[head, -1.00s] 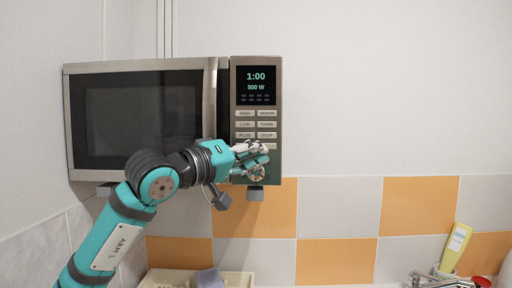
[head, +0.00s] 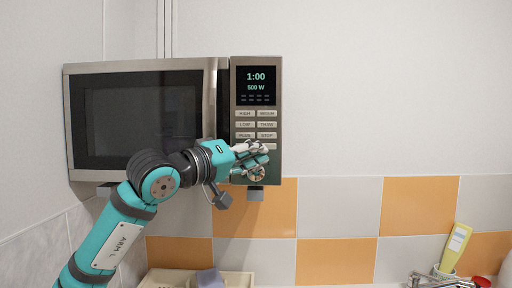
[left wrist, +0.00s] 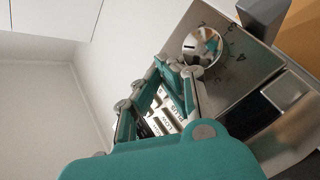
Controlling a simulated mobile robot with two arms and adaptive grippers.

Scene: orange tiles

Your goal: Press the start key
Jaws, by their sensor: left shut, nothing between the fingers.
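The microwave (head: 140,118) hangs on the wall, and its display (head: 256,85) reads 1:00 and 500 W. Below the display is a keypad (head: 256,124) with rows of pale keys. Its lowest row is mostly hidden by my left gripper, with part of a right-hand key (head: 271,146) showing. I cannot read a start label. My left gripper (head: 266,154) is shut and empty, in front of the lower keypad, just above the knob. The left wrist view shows its fingers close to the panel near the knob (left wrist: 203,47); I cannot tell whether they touch. My right gripper is out of view.
The door handle (head: 210,100) stands out left of the keypad. Below are orange and white tiles (head: 335,260), a pale tray (head: 160,280), a tap (head: 440,281) and a yellow tube (head: 456,247). The wall right of the microwave is clear.

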